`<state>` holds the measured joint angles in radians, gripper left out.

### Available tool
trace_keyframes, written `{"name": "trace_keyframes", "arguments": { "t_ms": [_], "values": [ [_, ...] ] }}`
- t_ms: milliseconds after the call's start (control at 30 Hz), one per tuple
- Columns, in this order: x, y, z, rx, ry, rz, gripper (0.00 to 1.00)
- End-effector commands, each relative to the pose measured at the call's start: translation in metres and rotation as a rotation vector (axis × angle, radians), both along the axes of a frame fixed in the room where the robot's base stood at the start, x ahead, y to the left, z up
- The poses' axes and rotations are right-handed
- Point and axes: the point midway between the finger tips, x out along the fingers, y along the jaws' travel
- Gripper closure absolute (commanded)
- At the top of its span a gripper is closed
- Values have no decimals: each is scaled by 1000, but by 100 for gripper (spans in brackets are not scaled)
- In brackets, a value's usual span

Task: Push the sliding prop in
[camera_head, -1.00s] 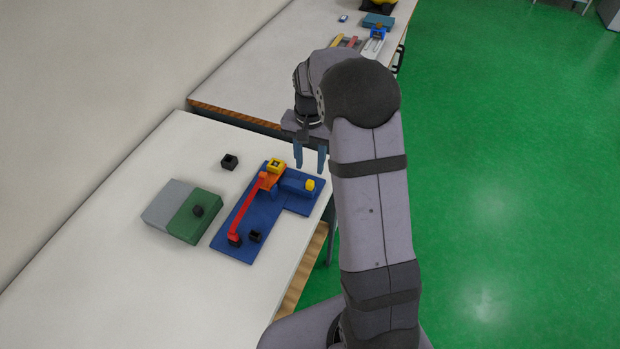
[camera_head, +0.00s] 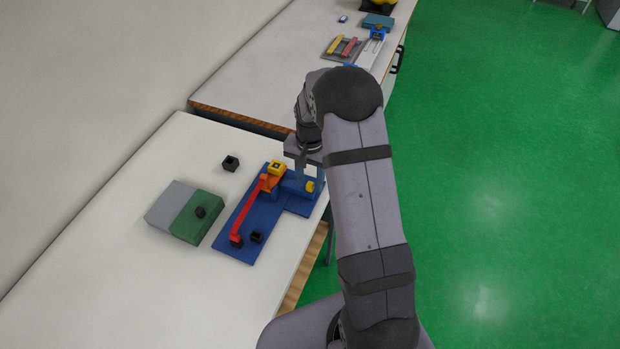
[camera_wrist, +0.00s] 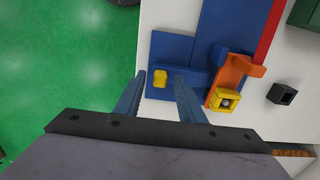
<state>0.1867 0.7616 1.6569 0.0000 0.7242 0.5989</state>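The sliding prop seems to be the low blue bar (camera_head: 296,187) with a yellow end knob (camera_head: 309,186), on the right arm of the blue base (camera_head: 262,222). The knob also shows in the wrist view (camera_wrist: 160,80). Its inner end meets an orange post (camera_wrist: 231,74) with a yellow block (camera_head: 276,167) beside it. A long red beam (camera_head: 248,212) runs from the post across the base. My gripper (camera_wrist: 162,76) is open and empty. Its two fingers appear on either side of the knob in the wrist view; whether they touch anything I cannot tell.
The table's right edge is close to the knob.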

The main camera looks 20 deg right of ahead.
Motion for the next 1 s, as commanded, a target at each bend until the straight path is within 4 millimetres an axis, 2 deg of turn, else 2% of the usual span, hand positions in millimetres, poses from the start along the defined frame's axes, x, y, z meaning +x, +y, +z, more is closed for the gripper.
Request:
{"name": "trace_keyframes", "arguments": {
  "t_ms": [333,367,500,733,1000],
  "values": [
    [0,0,-5,0,-1,0,64],
    [0,0,-5,0,-1,0,66],
    [0,0,-5,0,-1,0,100],
    [4,4,-5,-1,-2,2,100],
    [34,33,-5,-1,-4,3,100]
  ]
}}
